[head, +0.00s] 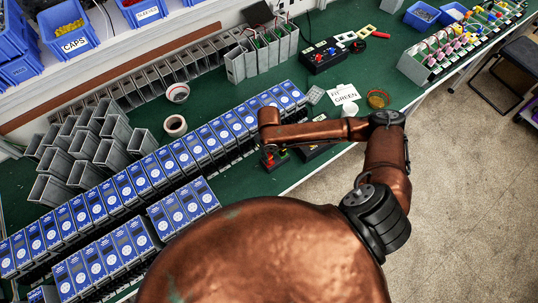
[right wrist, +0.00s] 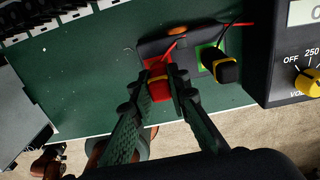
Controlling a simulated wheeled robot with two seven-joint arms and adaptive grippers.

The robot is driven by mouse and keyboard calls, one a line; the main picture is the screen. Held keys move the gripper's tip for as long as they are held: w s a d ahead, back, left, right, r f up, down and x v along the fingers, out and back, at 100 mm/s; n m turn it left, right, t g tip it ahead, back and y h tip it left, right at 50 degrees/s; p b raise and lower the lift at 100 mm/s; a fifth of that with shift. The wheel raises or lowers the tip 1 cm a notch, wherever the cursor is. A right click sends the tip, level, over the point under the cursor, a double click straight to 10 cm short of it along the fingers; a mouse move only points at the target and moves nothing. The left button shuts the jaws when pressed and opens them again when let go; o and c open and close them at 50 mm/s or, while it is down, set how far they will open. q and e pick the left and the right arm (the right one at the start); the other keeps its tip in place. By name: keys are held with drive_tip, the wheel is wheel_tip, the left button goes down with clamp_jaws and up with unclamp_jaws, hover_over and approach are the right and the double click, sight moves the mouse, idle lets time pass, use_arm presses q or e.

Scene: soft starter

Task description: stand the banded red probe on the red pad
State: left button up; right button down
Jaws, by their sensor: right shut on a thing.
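The red probe with a yellow band (right wrist: 159,84) is between the fingers of my right gripper (right wrist: 162,76) in the right wrist view. The gripper is shut on it. A red lead rises from its top. The probe is over or on a dark holder (right wrist: 148,49), and I cannot tell whether its foot touches. A red patch (right wrist: 178,31) shows at the holder's far edge; whether this is the red pad I cannot tell. In the head view my right gripper (head: 267,150) is mostly hidden by its own arm. My left gripper is not in view.
A black probe with a yellow band (right wrist: 227,69) stands by a green pad (right wrist: 206,55), right of the red probe. A meter with a yellow dial (right wrist: 285,82) is close on the right. Rows of blue-faced units (head: 190,150) line the green bench (head: 215,92) to the left.

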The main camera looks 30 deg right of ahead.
idle(0.3)
drive_tip(key=c, duration=1.8)
unclamp_jaws()
drive_tip(key=shift+o, duration=0.2)
wheel_tip(320, 180, up, 12)
drive_tip(key=shift+f, duration=0.1)
